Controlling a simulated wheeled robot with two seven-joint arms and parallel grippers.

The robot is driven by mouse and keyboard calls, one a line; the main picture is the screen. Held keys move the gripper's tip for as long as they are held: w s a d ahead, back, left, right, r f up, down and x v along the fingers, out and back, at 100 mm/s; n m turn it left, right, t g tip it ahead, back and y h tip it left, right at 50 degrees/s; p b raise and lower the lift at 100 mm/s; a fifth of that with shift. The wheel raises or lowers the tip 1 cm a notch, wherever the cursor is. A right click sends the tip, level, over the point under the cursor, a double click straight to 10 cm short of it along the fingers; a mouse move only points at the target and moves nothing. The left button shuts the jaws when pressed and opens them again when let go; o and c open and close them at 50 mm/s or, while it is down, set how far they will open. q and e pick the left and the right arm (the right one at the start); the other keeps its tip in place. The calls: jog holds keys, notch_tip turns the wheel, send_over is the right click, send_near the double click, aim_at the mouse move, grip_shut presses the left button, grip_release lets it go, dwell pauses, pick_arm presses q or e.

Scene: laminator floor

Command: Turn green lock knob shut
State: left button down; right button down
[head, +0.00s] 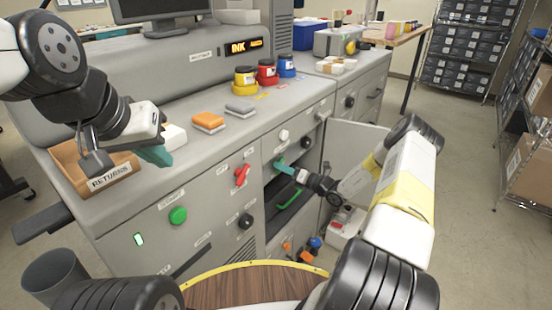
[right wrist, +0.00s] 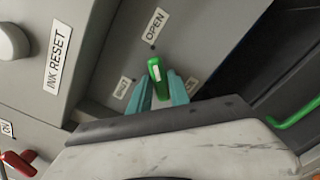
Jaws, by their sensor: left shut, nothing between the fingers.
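The green lock knob (right wrist: 157,72) is on a grey panel in the right wrist view, its bar pointing roughly towards the OPEN label (right wrist: 156,25). My right gripper (right wrist: 162,88) has its teal fingers on either side of the knob; whether they press on it I cannot tell. In the head view my right gripper (head: 284,167) is at the cabinet front and mostly hides the knob.
The cabinet door (head: 345,150) stands open right of my right gripper. A green handle (head: 289,200) is inside the dark bay below. A red switch (head: 242,175) and a green button (head: 178,215) are on the front. Orange and grey pads and ink pots stand on top.

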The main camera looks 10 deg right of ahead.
jog(key=shift+n, duration=0.3)
jog(key=n, duration=1.7)
jog(key=shift+w+d, duration=0.1)
jog(key=shift+d, duration=0.05)
jog(key=shift+n, duration=0.3)
dwell(0.5)
jog(key=c, duration=1.2)
grip_release()
